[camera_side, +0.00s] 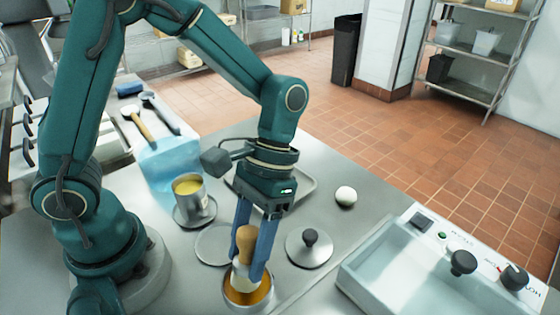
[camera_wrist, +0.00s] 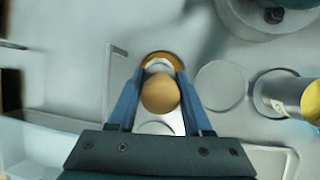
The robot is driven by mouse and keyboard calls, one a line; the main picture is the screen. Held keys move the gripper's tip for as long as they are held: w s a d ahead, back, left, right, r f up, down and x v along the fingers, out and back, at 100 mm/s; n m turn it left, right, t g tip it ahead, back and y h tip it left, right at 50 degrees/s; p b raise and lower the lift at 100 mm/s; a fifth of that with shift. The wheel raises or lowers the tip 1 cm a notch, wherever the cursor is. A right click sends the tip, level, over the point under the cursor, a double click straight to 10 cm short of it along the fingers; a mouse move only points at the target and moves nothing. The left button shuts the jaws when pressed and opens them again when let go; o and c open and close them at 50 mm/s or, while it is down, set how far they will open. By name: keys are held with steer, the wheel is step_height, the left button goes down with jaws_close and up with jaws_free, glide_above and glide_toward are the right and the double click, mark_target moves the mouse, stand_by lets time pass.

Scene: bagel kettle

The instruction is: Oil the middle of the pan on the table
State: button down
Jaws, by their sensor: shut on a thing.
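My gripper (camera_side: 256,270) is shut on a brush with a rounded wooden handle (camera_side: 246,243) and a pale lower part. It holds the brush upright, its lower end at a small metal bowl (camera_side: 230,298) of orange-amber oil. In the wrist view, the wooden knob (camera_wrist: 160,94) is between the fingers (camera_wrist: 160,80), with the bowl's orange oil (camera_wrist: 161,57) around the pale end. I cannot tell how deep the tip is. A shallow grey metal pan (camera_side: 308,186) lies on the table behind my gripper, partly hidden by it.
A metal cup of yellow liquid (camera_side: 189,187) stands left on a saucer. A flat grey disc (camera_side: 213,245) lies beside the bowl.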

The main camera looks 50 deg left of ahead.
mark_target(246, 236)
steer(key=shift+f, duration=0.4)
stand_by(0.7)
steer(key=shift+r, duration=3.5)
